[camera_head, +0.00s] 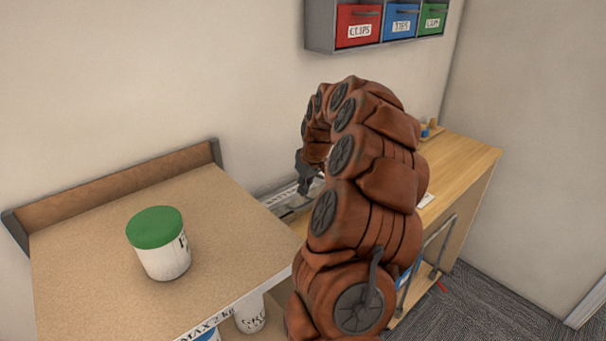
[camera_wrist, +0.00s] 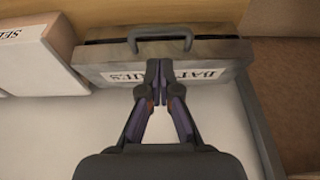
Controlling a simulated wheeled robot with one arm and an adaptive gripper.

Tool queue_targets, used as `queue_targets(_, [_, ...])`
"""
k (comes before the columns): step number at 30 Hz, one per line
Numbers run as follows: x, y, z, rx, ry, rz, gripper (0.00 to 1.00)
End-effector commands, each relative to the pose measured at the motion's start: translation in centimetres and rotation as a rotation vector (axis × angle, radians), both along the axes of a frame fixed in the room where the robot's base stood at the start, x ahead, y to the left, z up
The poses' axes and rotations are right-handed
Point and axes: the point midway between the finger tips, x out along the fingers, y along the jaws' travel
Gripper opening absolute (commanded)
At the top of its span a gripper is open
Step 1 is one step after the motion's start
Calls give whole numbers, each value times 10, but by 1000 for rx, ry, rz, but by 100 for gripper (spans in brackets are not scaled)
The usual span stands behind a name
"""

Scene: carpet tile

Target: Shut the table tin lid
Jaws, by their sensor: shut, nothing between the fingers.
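A grey metal tin (camera_wrist: 215,63) with a dark handle and a pale label, partly readable as BAT and IES, is at the top middle of the wrist view. A dark line runs along it near the handle; I cannot tell how far its lid is open. My gripper (camera_wrist: 159,78) is shut and empty, its fingertips over the middle of the label. I cannot tell whether they touch it. In the head view my gripper (camera_head: 307,178) is small beside my arm, which hides most of the area around it.
A white box (camera_wrist: 38,55) stands left of the tin. A pale surface with a grey edge (camera_wrist: 257,125) lies below it. In the head view, a green-lidded tub (camera_head: 165,258) stands on a board at left. Labelled bins (camera_head: 400,22) hang on the wall. A wooden bench (camera_head: 468,155) is at right.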

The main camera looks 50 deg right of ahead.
Motion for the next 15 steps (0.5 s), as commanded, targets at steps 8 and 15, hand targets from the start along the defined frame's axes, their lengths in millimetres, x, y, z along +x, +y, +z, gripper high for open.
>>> queue_targets(8, [-8,1,-13,0,2,1,0])
queue_targets(15, [-8,1,-15,-1,0,1,0])
